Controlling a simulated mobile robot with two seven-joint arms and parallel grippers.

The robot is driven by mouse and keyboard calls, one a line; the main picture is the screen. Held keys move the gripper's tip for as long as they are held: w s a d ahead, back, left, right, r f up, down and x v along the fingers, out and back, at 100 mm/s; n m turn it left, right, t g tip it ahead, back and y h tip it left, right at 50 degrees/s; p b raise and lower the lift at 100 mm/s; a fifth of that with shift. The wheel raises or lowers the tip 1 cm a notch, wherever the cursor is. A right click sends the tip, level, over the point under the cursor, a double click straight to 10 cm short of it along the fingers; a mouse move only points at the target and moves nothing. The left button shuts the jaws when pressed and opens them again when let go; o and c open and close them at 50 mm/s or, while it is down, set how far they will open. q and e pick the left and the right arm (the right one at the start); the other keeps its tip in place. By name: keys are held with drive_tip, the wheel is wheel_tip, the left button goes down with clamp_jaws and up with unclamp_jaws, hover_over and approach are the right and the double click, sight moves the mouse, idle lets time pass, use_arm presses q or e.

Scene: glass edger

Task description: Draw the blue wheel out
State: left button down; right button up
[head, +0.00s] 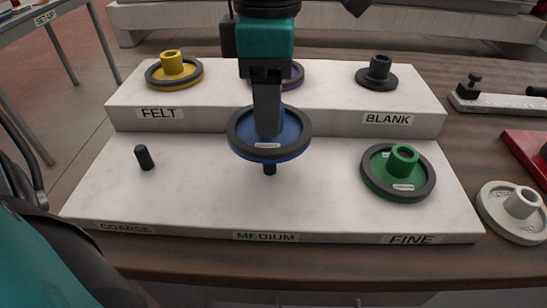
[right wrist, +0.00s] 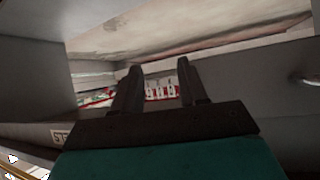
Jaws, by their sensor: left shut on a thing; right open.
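The blue wheel (head: 292,140) has a dark rim and shows in the head view above the MEDIUM place of the lower white step. My left gripper (head: 268,128) points down and is shut on the blue wheel's hub, which the fingers hide. A black peg (head: 270,169) shows below the wheel's near edge. The wheel looks raised, but I cannot tell whether the peg's top is still inside its bore. My right gripper (right wrist: 162,95) is open and empty in the right wrist view, with its two fingers apart.
A green wheel (head: 378,176) sits at FINE, and a bare peg (head: 144,157) stands at COARSE. Yellow (head: 182,77), purple (head: 293,72) and black (head: 377,77) pieces stand on the upper step. A grey wheel (head: 510,225) lies on the wooden table at right.

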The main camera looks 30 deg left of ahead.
use_arm(q)
wheel_tip(320, 180, up, 4)
drive_tip(key=shift+r+p, duration=0.1)
drive_tip(key=shift+p, duration=1.15)
